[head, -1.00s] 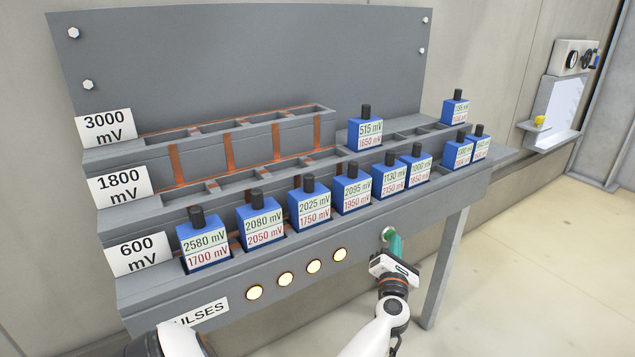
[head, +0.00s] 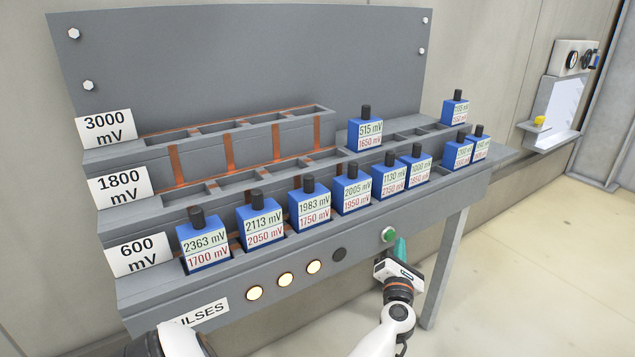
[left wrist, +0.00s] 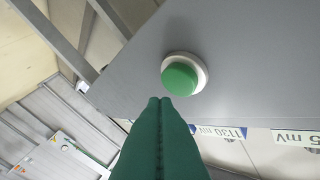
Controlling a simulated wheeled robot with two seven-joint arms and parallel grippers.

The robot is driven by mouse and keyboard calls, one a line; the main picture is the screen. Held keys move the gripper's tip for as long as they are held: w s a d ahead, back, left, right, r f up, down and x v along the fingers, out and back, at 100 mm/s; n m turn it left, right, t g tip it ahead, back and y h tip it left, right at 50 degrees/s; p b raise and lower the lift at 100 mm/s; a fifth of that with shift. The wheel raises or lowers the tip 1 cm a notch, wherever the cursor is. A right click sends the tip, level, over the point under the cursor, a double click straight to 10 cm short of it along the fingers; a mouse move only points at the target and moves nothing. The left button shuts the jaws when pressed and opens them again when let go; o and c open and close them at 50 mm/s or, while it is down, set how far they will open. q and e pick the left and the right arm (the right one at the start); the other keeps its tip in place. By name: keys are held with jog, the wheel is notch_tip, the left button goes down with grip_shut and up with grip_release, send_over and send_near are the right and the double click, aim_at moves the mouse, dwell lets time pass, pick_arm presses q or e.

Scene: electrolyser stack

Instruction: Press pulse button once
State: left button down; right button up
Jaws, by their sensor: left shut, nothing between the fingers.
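The green pulse button (head: 388,235) sits in a pale ring on the grey front panel of the bench, near its right end. It shows large and uncovered in the left wrist view (left wrist: 180,78). My left gripper (head: 401,243) has green fingers, shut with nothing between them. The fingertips (left wrist: 160,101) are beside the button, a little to its right in the head view. They appear apart from it, with a small gap in the wrist view. My right gripper is not in view.
Left of the button are three lit round lamps (head: 285,279) and one dark lamp (head: 339,255). Several blue cells (head: 310,207) with voltage labels stand in the stepped rack above. A bench leg (head: 446,265) stands right of my gripper; open floor lies beyond.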

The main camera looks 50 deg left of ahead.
pick_arm(q)
jog(key=d, duration=0.6)
jog(key=shift+s, duration=0.2)
dwell(0.5)
jog(key=shift+f, duration=0.1)
